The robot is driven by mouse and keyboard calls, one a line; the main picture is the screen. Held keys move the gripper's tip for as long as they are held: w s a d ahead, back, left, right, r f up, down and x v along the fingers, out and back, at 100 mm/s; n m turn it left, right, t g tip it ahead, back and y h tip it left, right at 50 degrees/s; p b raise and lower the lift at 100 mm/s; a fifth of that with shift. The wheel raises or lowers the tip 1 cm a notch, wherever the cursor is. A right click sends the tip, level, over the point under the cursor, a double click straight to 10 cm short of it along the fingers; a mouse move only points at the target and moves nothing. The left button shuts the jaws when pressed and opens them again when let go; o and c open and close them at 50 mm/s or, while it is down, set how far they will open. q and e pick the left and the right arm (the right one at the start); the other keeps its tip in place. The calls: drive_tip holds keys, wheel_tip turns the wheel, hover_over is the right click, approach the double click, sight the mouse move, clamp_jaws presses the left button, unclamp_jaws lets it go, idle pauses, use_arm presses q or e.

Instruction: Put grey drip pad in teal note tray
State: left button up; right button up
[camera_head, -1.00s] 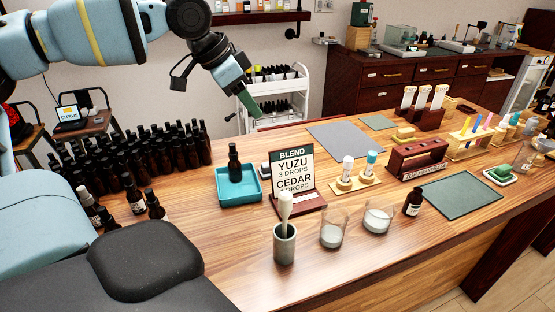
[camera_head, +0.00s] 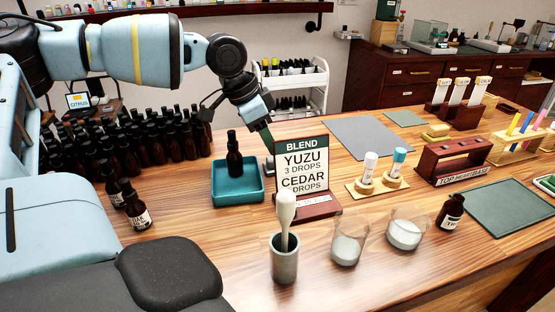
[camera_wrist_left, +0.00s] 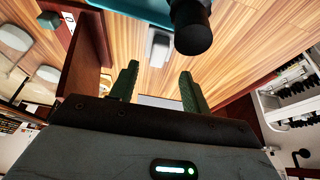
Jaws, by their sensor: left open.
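The teal note tray (camera_head: 222,187) stands on the table left of the blend sign, with a dark dropper bottle (camera_head: 234,160) upright in it. My left gripper (camera_head: 268,138) points down just behind the sign, right of the tray. In the left wrist view its green fingers (camera_wrist_left: 158,88) are apart with nothing between them. A small pale grey block (camera_wrist_left: 158,45) lies on the table beyond the fingertips, near the tray (camera_wrist_left: 150,10); it looks like the grey drip pad, but I cannot be sure. My right gripper is not in view.
The blend sign (camera_head: 303,165) stands close to the gripper. The bottle's black cap (camera_wrist_left: 193,32) rises near the fingers in the wrist view. Many dark bottles (camera_head: 150,150) crowd the left. A grey mat (camera_head: 370,138) lies flat behind; beakers (camera_head: 347,246) stand in front.

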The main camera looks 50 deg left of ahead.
sight(272, 158)
use_arm(q)
drive_tip(key=f, duration=0.4)
drive_tip(key=shift+w+d+f, duration=0.25)
drive_tip(key=shift+d+f, duration=0.1)
drive_tip(key=shift+w+f, duration=0.15)
drive_tip(key=shift+f, duration=0.1)
clamp_jaws()
drive_tip(key=shift+r, duration=0.15)
